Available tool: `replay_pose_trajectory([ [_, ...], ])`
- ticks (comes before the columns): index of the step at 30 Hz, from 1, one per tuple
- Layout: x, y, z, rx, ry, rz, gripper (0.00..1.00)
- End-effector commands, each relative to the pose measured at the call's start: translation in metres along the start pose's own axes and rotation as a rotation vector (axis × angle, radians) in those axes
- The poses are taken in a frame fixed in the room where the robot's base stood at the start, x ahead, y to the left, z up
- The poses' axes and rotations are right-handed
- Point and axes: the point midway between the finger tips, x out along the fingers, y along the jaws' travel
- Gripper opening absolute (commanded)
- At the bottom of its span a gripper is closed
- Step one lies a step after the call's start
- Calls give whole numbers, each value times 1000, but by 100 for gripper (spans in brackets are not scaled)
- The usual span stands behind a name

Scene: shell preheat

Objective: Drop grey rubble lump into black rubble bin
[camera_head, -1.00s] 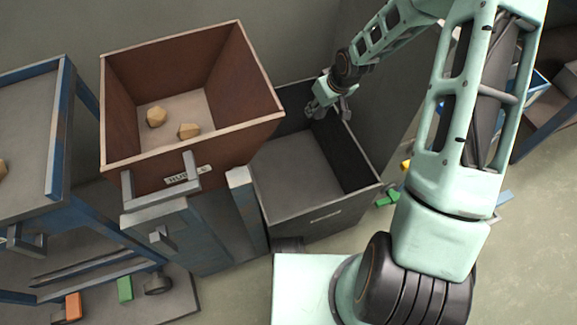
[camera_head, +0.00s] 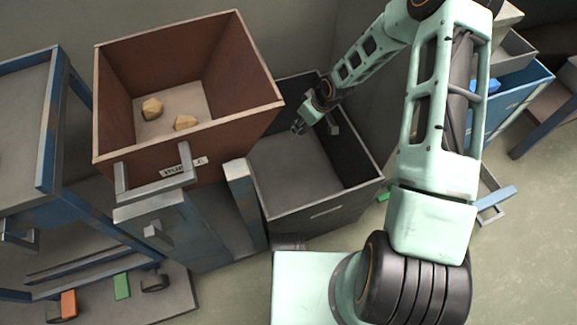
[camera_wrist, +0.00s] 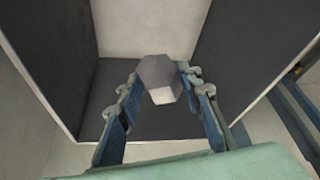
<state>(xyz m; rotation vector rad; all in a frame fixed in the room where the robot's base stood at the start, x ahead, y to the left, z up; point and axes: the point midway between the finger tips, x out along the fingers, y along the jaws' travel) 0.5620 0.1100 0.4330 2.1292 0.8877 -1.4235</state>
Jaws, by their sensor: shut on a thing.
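The grey rubble lump (camera_wrist: 160,78) is a small faceted block between the fingertips of my gripper in the wrist view. My gripper (camera_wrist: 160,84) is shut on it. In the head view my gripper (camera_head: 315,124) is above the far part of the black rubble bin, and the lump is hard to make out there. The black rubble bin (camera_head: 318,212) is an open dark box with a grey floor, and no lump shows on the visible floor. In the wrist view the bin's dark walls (camera_wrist: 50,45) rise on both sides beyond the fingers.
A brown bin (camera_head: 190,65) with two tan lumps (camera_head: 152,108) stands left of the black bin on a grey stand. A blue-framed table (camera_head: 50,130) is at the far left. Blue drawers (camera_head: 505,95) stand at the right. Open floor lies at the lower right.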

Motion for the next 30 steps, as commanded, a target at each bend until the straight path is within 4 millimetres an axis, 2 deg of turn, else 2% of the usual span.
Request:
replay_pose_trajectory([
  [2, 7, 0, 2, -1, 1, 1, 7],
  [10, 7, 0, 2, 0, 1, 1, 7],
  [11, 7, 0, 2, 0, 1, 1, 34],
  [16, 7, 0, 2, 0, 1, 1, 53],
  [26, 5, 0, 3, 1, 0, 1, 54],
  [30, -8, 1, 2, 3, 1, 2, 54],
])
